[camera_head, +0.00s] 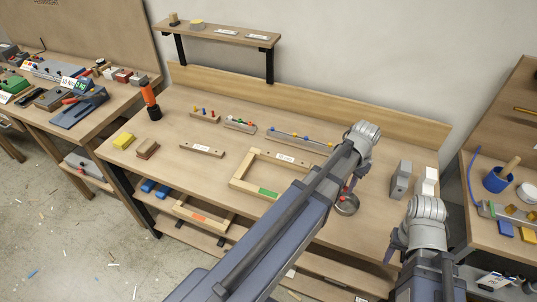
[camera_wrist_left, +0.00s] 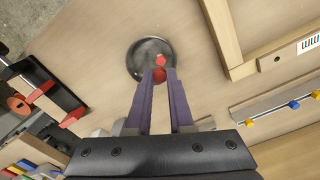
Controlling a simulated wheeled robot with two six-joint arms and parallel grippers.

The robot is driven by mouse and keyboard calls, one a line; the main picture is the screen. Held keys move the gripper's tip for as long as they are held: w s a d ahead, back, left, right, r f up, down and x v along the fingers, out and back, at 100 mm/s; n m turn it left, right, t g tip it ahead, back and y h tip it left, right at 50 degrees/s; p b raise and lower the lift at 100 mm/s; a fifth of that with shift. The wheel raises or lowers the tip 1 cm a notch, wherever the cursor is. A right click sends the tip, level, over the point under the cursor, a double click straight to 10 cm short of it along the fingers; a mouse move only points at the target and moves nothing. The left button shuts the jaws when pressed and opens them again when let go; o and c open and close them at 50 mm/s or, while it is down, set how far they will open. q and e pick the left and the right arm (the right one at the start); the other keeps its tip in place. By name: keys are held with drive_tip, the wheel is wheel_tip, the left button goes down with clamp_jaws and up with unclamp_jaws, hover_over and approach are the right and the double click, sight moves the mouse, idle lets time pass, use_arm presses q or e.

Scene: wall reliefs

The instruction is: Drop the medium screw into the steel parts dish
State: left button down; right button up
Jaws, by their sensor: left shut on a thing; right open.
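The steel parts dish (camera_head: 347,208) is a round grey dish on the workbench, partly hidden by my left arm in the head view. In the left wrist view the dish (camera_wrist_left: 141,72) lies beyond my fingertips. My left gripper (camera_wrist_left: 160,76) is shut on a small red-ended piece, seemingly the medium screw (camera_wrist_left: 161,61), which appears over the dish; its height above the dish is unclear. In the head view my left gripper (camera_head: 347,191) points down by the dish. My right gripper (camera_head: 394,247) is open near the bench's front right.
A wooden frame (camera_head: 240,183) lies left of the dish. Racks with coloured pegs (camera_head: 290,137) stand along the back. Grey blocks (camera_head: 400,180) stand at the right.

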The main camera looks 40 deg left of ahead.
sight(346, 188)
use_arm(q)
drive_tip(key=c, duration=0.7)
unclamp_jaws()
drive_tip(key=shift+r, duration=0.15)
wheel_tip(346, 188, up, 8)
drive_tip(key=p, duration=0.8)
drive_tip(key=shift+f, duration=0.2)
drive_tip(key=shift+f, duration=0.1)
drive_tip(key=shift+m+y, duration=0.6)
drive_tip(key=shift+m, duration=0.3)
drive_tip(key=s+d+f+b, duration=0.1)
drive_tip(key=s+d, duration=0.2)
drive_tip(key=s, duration=0.1)
drive_tip(key=s+d+f+b, duration=0.1)
drive_tip(key=s+d, duration=0.3)
drive_tip(key=s, duration=0.1)
drive_tip(key=s+d+f+b, duration=0.1)
drive_tip(key=s+d, duration=0.2)
drive_tip(key=s, duration=0.2)
drive_tip(key=shift+s+d+f+b, duration=0.15)
drive_tip(key=shift+d+f+b, duration=0.1)
drive_tip(key=shift+b, duration=0.1)
